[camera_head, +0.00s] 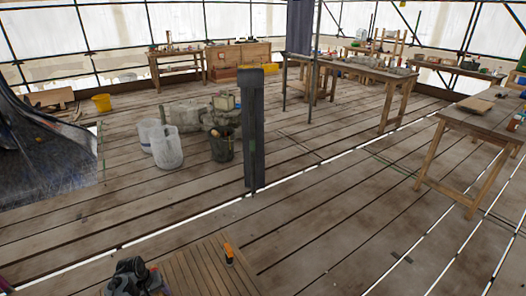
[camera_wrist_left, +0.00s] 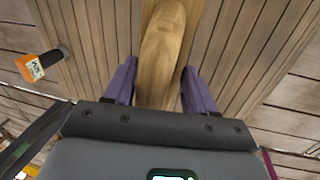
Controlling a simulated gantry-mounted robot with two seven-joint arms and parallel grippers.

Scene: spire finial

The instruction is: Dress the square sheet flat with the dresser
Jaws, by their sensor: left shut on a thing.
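In the left wrist view, my left gripper (camera_wrist_left: 160,70) has its two purple fingers on either side of a pale wooden tool with a rounded body, which looks like the dresser (camera_wrist_left: 164,35). The gripper is shut on it, above a slatted wooden surface (camera_wrist_left: 93,50). I cannot pick out the square sheet. My right gripper is not in view.
An orange, labelled object with a dark end (camera_head: 229,254) is on the slatted surface, left of the dresser in the wrist view (camera_wrist_left: 40,66). A dark post (camera_head: 252,130) stands beyond. Buckets (camera_head: 165,147) and a wooden table (camera_head: 470,120) stand farther off. Much plank floor is clear.

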